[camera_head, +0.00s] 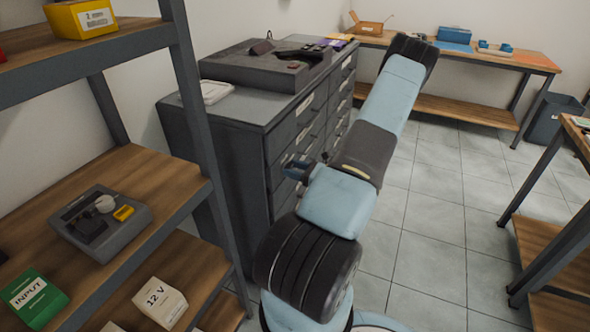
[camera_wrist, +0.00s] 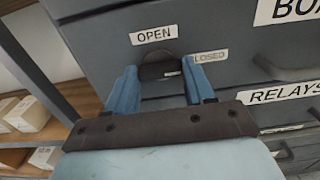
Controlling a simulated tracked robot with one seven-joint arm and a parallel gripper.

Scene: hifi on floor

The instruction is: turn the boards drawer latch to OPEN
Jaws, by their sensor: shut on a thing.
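The boards drawer latch (camera_wrist: 161,69) is a small dark knob on the grey drawer front. It sits between an OPEN label (camera_wrist: 154,36) at its upper left and a CLOSED label (camera_wrist: 211,56) at its right. My gripper (camera_wrist: 160,74) has its blue fingers on both sides of the latch, shut on it. Which label the latch points to is hard to tell. A label starting with BO (camera_wrist: 298,10) is cut off at the top right. In the head view my arm hides most of the drawer front, and the latch cannot be made out.
The grey drawer cabinet (camera_head: 240,110) stands against the wall. A RELAYS label (camera_wrist: 285,94) and a drawer handle (camera_wrist: 285,68) lie right of my gripper. A shelf rack (camera_head: 187,95) stands close at the left. Tiled floor (camera_head: 435,235) is clear at the right.

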